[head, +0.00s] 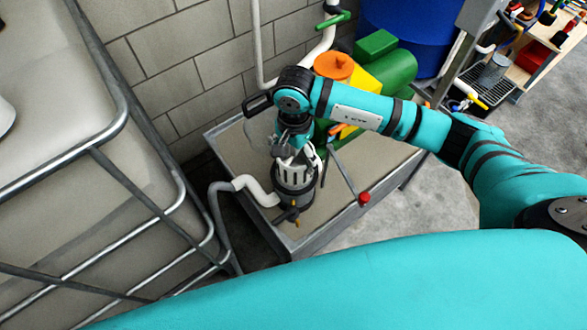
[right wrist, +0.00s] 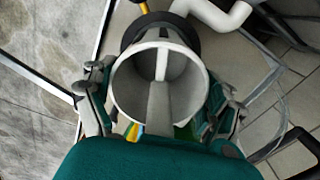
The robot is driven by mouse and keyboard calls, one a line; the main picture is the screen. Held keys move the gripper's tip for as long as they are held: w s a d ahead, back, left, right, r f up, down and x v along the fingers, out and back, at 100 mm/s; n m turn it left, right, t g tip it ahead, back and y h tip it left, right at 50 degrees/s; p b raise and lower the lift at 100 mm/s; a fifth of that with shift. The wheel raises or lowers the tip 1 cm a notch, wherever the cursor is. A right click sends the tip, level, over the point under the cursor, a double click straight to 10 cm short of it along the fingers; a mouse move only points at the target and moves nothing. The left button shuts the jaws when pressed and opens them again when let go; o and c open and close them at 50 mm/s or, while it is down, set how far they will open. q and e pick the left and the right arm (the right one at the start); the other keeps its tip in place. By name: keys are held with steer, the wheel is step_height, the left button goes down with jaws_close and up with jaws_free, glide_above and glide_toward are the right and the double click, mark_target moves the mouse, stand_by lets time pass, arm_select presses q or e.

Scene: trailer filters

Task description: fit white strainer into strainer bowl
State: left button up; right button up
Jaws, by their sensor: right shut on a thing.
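My right gripper (head: 292,152) is shut on the white strainer (head: 291,172) and points down. The strainer is a slotted white cylinder, upright or nearly so, at the mouth of the grey strainer bowl (head: 294,198). Its lower part is hidden by the bowl's wall; I cannot tell how deep it sits. In the right wrist view the strainer (right wrist: 130,88) shows its open round top with an inner bar, between the two fingers of the right gripper (right wrist: 160,108). The bowl's dark rim (right wrist: 137,31) shows behind it. My left gripper is not in view.
The bowl stands on a grey-edged tray (head: 246,217) with a white pipe (head: 257,188) at its left. A green and yellow pump (head: 390,72) stands behind. A metal cage (head: 125,190) is at left. A red-knobbed lever (head: 364,198) is at right.

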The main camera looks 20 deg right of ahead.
step_height(320, 180, down, 4)
steer(key=shift+a+f+b, duration=0.1)
steer(key=shift+f+b, duration=0.05)
steer(key=shift+b, duration=1)
steer(key=shift+f, duration=0.2)
steer(key=shift+r, duration=0.1)
steer(key=shift+f+b, duration=0.65)
steer(key=o, duration=1)
steer(key=shift+r, duration=0.1)
